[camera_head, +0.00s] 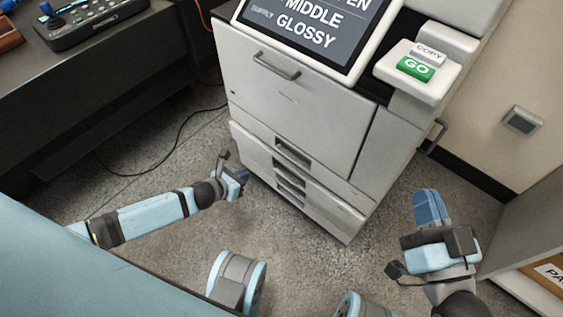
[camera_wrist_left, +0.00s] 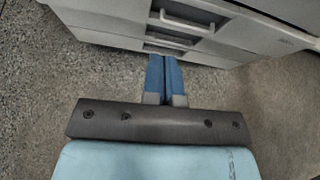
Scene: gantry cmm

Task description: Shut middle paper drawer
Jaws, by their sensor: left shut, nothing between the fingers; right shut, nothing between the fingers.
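The white copier (camera_head: 295,100) stands in the centre of the head view, with a stack of paper drawers (camera_head: 325,197) low on its front. Several dark handle recesses show there, one above another. I cannot tell surely which front is the middle drawer or how far it stands out. The drawer fronts (camera_wrist_left: 205,45) also show at the top of the left wrist view. My left gripper (camera_head: 242,176) is shut and empty, close to the lower left of the drawer fronts; contact cannot be told. Its blue fingers (camera_wrist_left: 164,75) point at the drawers. My right gripper (camera_head: 428,205) is shut and empty, right of the copier.
A tilted screen (camera_head: 305,30) on the copier reads "MIDDLE GLOSSY", partly cropped. A green GO button (camera_head: 415,68) sits beside it. A dark bench (camera_head: 100,90) is at the left, with a cable (camera_head: 165,155) on the floor. A grey cabinet (camera_head: 530,230) stands at the right.

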